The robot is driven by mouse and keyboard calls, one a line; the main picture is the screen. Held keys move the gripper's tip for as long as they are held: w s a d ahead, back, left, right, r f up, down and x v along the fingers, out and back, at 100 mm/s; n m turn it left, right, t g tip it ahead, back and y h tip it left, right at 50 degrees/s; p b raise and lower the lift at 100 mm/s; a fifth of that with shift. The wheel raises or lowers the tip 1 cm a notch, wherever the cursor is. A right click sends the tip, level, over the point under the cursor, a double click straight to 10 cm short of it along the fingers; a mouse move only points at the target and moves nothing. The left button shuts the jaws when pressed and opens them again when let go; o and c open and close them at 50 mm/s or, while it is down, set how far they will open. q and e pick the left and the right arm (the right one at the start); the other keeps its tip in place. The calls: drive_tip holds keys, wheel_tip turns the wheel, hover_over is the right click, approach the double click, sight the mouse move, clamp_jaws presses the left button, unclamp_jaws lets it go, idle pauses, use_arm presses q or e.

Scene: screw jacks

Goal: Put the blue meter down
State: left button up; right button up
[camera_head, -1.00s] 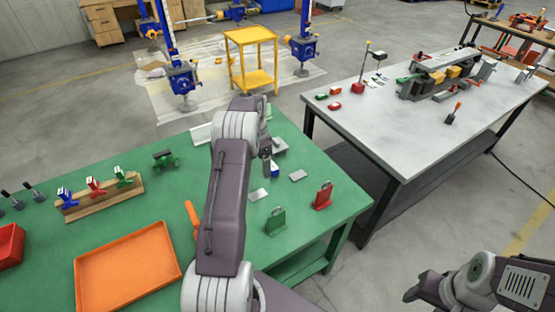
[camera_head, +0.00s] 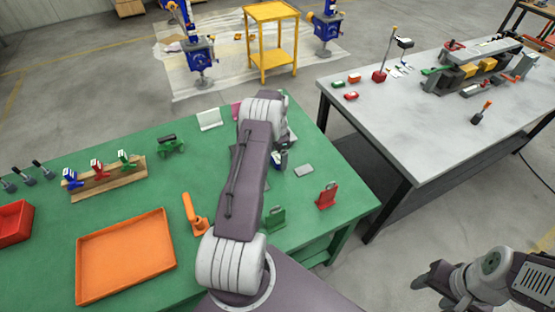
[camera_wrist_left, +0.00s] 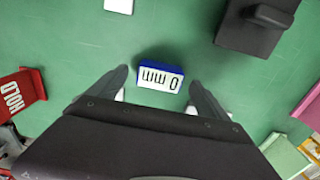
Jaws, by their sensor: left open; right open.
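The blue meter (camera_wrist_left: 160,78) is a small blue block with a white face reading "0 mm". In the left wrist view it rests on the green table top (camera_wrist_left: 75,55), between the fingers of my left gripper (camera_wrist_left: 158,86). The fingers are open, with green gaps visible on both sides of the meter. In the head view my left gripper (camera_head: 279,157) is low over the right part of the green table, and the arm mostly hides the meter there. My right gripper (camera_head: 424,281) is at the lower right, away from both tables, holding nothing I can see.
A red HOLD tag (camera_head: 327,195) and a green tag (camera_head: 275,218) stand near the table's right edge. A grey plate (camera_head: 304,170) lies beside my left gripper. An orange tray (camera_head: 126,258) and an orange-handled tool (camera_head: 194,214) are left. A dark block (camera_wrist_left: 255,28) is close by.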

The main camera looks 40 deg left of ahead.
use_arm(q)
wheel_tip(320, 180, down, 2)
drive_tip(key=shift+s, duration=0.1)
drive_tip(key=shift+f, duration=0.15)
drive_tip(key=c, duration=1.6)
drive_tip(key=shift+c, duration=0.2)
drive_tip(key=shift+r, duration=0.5)
wheel_tip(320, 180, up, 3)
drive_tip(key=shift+f+b, duration=0.15)
drive_tip(key=shift+b, duration=0.3)
drive_tip(key=s+a+r+b, duration=0.1)
drive_tip(key=s+a+r, duration=0.5)
drive_tip(key=a, duration=0.4)
drive_tip(key=shift+r, duration=0.7)
